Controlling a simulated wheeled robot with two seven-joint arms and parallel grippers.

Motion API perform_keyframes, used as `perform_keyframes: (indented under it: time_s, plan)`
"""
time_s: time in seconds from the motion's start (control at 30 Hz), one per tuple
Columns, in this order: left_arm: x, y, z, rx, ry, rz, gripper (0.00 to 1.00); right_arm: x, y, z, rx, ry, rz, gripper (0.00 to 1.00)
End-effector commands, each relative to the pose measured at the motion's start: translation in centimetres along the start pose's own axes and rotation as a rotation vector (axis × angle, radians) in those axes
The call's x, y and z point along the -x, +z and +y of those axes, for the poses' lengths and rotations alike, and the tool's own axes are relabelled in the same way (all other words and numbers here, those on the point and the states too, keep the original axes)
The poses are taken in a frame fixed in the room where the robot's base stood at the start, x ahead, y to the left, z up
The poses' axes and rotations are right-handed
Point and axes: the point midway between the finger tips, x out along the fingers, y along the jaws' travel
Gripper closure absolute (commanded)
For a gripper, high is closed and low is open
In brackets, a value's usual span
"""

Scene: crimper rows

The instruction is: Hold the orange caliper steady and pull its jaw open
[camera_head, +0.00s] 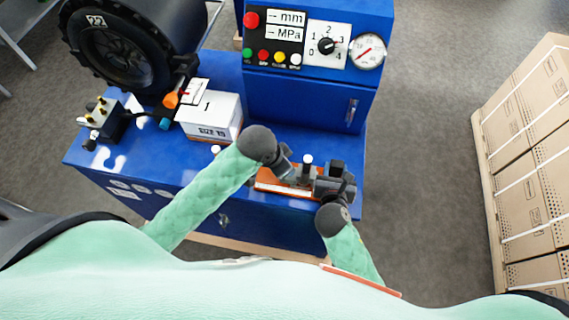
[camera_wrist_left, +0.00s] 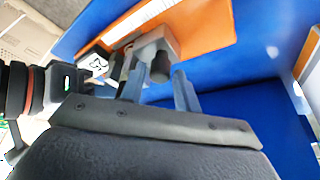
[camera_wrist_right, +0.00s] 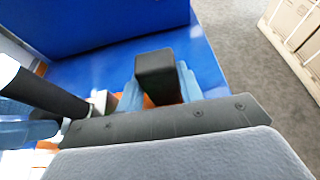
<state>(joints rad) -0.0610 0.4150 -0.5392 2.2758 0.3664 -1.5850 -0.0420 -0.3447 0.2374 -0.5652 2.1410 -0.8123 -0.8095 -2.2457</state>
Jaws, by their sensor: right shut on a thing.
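The orange caliper (camera_head: 272,187) lies flat near the front edge of the blue bench. Its long orange body also shows in the left wrist view (camera_wrist_left: 205,24), with a grey block and a dark round post (camera_wrist_left: 160,68) on it. My left gripper (camera_head: 292,169) is over the caliper's left part. Its fingers stand apart on either side of the post, with gaps visible. My right gripper (camera_wrist_right: 160,92) is shut on a black block (camera_wrist_right: 157,68) at the caliper's right end. Grippers and arms hide much of the caliper, so its jaw opening cannot be seen.
A white box (camera_head: 212,117) stands left of the caliper. A blue control cabinet (camera_head: 305,88) rises behind it. A black tyre (camera_head: 120,50) and a small black valve block (camera_head: 103,120) are at the left. Cardboard boxes (camera_head: 535,150) stand right, beyond clear floor.

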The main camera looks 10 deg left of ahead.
Motion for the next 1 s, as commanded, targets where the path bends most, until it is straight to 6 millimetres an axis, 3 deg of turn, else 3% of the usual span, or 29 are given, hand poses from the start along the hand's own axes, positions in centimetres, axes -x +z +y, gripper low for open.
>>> perform_keyframes:
  time_s: [0.07,0.2,1.0]
  plan:
    - [0.0,0.0,0.0,0.0,0.0,0.0,0.72,0.0,-0.1,0.0,0.0,0.0,0.001,0.91]
    - [0.0,0.0,0.0,0.0,0.0,0.0,1.0,0.0,-0.1,0.0,0.0,0.0,0.001,0.91]
    - [0.9,1.9,-2.1,0.0,-0.001,0.001,1.0,0.0,-0.1,-0.1,0.001,-0.001,0.001,0.91]
